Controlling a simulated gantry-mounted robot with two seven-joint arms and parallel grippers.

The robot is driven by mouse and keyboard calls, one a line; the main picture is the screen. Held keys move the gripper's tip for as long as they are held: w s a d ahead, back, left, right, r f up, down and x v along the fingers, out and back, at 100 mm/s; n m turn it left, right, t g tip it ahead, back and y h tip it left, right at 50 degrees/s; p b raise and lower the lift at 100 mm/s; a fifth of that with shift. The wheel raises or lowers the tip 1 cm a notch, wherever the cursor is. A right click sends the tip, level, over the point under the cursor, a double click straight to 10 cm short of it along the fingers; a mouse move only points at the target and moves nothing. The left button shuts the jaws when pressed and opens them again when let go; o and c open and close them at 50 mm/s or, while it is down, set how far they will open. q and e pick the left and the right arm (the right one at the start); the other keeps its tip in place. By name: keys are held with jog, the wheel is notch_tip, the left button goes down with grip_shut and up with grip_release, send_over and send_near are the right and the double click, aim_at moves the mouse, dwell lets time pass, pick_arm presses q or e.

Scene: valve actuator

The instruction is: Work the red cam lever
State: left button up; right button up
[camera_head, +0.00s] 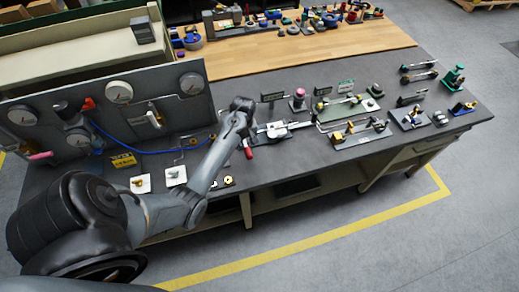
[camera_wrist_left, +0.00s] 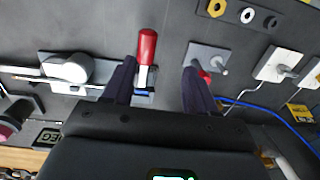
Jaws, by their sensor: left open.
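The red cam lever shows in the left wrist view as a red handle (camera_wrist_left: 147,47) with a pale end, on a small metal plate. In the head view its red handle (camera_head: 248,152) sticks out toward the bench's front edge, just below my left gripper (camera_head: 246,130). My left gripper also shows in the left wrist view (camera_wrist_left: 159,66), with its two dark fingers apart. The handle lies in the gap, close to the left finger; I cannot tell whether they touch. The lever's base is partly hidden by that finger. My right gripper is not in view.
A plate with a small red-based pin (camera_wrist_left: 208,62) lies by the right finger. A metal clamp fixture (camera_head: 278,130) stands right of the gripper. A gauge panel (camera_head: 110,115) with a blue hose rises at left. Several fixtures crowd the bench's right half.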

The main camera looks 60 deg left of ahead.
aim_at(248, 152)
pick_arm(q)
jog(key=shift+t, duration=0.3)
jog(key=f, duration=0.3)
jog(key=w+f, duration=0.1)
jog(key=f, duration=0.5)
jog(key=shift+w+a+f, duration=0.1)
jog(key=shift+w+a, duration=0.05)
jog(key=shift+w, duration=0.2)
jog(key=shift+c, duration=0.4)
grip_shut()
